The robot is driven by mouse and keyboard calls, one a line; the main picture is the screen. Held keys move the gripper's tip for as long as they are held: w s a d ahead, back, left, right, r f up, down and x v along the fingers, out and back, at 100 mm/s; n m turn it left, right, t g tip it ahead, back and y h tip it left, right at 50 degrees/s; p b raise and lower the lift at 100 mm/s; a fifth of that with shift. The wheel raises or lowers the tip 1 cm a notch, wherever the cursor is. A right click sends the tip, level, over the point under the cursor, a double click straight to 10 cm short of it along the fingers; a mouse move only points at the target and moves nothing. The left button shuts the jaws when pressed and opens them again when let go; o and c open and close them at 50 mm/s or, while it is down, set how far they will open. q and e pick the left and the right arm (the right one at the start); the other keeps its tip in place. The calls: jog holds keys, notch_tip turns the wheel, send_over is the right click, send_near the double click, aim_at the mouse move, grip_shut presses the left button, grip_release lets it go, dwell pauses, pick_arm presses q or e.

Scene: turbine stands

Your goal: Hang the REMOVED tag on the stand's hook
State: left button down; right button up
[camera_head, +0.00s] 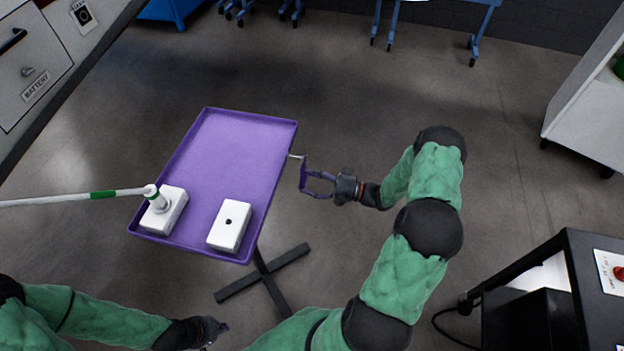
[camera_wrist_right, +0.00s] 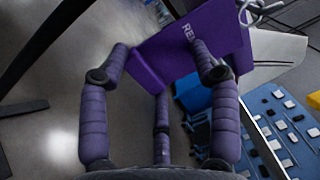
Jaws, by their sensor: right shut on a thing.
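The stand has a purple tray top (camera_head: 222,150) on a dark crossed foot. A small metal hook (camera_head: 296,156) sticks out from the tray's right edge. My right gripper (camera_head: 311,183) is shut on the purple REMOVED tag (camera_head: 303,172), which shows nearly edge-on just below the hook's tip. In the right wrist view the tag (camera_wrist_right: 222,43) is tilted between the fingers, its lettering partly covered. Shiny metal links or a ring (camera_wrist_right: 251,10) show at its top edge; whether they touch the hook I cannot tell. My left gripper (camera_head: 208,330) is low, near the bottom edge; its fingers are unclear.
On the tray are a white block (camera_head: 231,222) with a dark hole and another white block (camera_head: 172,215) carrying a white pole with a green band (camera_head: 103,194). A dark table (camera_head: 590,262) with a red button stands at lower right.

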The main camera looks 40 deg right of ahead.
jog(key=shift+w, duration=0.1)
jog(key=o, duration=1.8)
jog(key=shift+c, duration=0.2)
jog(key=shift+o, duration=0.8)
jog(key=b+v, duration=0.1)
jog(key=v, duration=0.6)
